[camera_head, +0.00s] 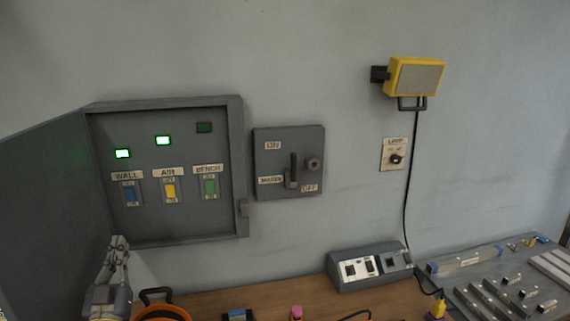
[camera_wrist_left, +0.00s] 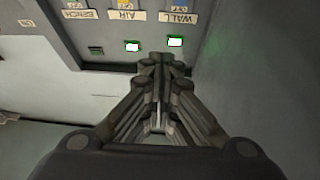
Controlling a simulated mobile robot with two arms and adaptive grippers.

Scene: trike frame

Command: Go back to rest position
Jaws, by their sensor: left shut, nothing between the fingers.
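My left gripper (camera_head: 119,243) is at the lower left of the head view, pointing up, in front of the lower edge of the open grey switch cabinet (camera_head: 240,170). In the left wrist view its fingers (camera_wrist_left: 160,62) meet at the tips and hold nothing. The cabinet has a blue WALL switch (camera_head: 130,194), a yellow AIR switch (camera_head: 170,190) and a green BENCH switch (camera_head: 209,187). The lamps above WALL (camera_head: 123,153) and AIR (camera_head: 163,140) glow green. The lamp above BENCH (camera_head: 204,127) is dark. My right gripper is not in view.
The cabinet door (camera_head: 50,200) stands open at the left. A mains switch box (camera_head: 310,150), a lamp knob plate (camera_head: 394,155) and a yellow lamp (camera_head: 415,76) are on the wall. The bench (camera_head: 260,302) holds a socket box (camera_head: 370,267), an orange-rimmed container (camera_head: 163,312) and metal parts.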

